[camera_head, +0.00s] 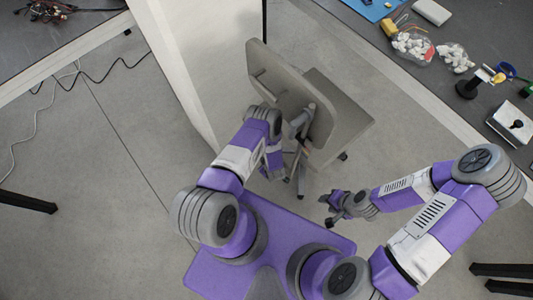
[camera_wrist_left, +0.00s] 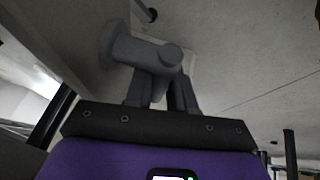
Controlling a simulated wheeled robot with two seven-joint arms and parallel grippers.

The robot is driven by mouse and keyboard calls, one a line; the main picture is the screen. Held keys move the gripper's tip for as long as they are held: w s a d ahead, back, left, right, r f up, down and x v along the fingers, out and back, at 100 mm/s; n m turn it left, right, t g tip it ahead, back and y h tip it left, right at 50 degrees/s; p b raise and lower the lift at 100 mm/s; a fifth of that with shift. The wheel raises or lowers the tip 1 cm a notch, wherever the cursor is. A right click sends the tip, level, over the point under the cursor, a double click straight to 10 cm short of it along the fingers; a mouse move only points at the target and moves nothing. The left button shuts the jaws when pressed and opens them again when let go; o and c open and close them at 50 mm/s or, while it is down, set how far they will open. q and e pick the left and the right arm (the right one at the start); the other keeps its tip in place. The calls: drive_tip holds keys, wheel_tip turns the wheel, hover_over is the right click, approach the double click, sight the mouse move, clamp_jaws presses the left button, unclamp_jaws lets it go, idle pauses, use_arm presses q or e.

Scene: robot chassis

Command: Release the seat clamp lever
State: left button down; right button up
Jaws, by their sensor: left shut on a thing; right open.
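A grey chair stands ahead of me in the head view, with a tilted backrest panel (camera_head: 283,90), a flat seat (camera_head: 343,105) and a wheeled base (camera_head: 302,172) below. My left arm reaches down beside the chair, and its fingertips are hidden there. In the left wrist view my left gripper (camera_wrist_left: 161,90) is shut on a grey cylindrical piece, which looks like the clamp lever (camera_wrist_left: 146,50). Its joint to the chair is not clear. My right gripper (camera_head: 335,207) is open and empty, low to the right of the chair base and apart from it.
A white partition (camera_head: 190,60) stands close to the left of the chair. A dark table (camera_head: 475,30) at the upper right holds bags of white pieces (camera_head: 413,45) and tools. Cables (camera_head: 85,75) lie on the floor at the left. The floor right of the chair is clear.

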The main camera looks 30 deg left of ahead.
use_arm(q)
drive_tip(key=shift+a, duration=0.1)
drive_tip(key=c, duration=1.1)
unclamp_jaws()
drive_tip(key=shift+o, duration=0.2)
drive_tip(key=shift+r, duration=0.15)
drive_tip(key=shift+s+d+r+p, duration=0.15)
drive_tip(key=shift+d+r+p, duration=0.15)
drive_tip(key=shift+r+p, duration=0.3)
drive_tip(key=p+v, duration=0.4)
drive_tip(key=v, duration=0.2)
drive_tip(key=shift+s, duration=0.15)
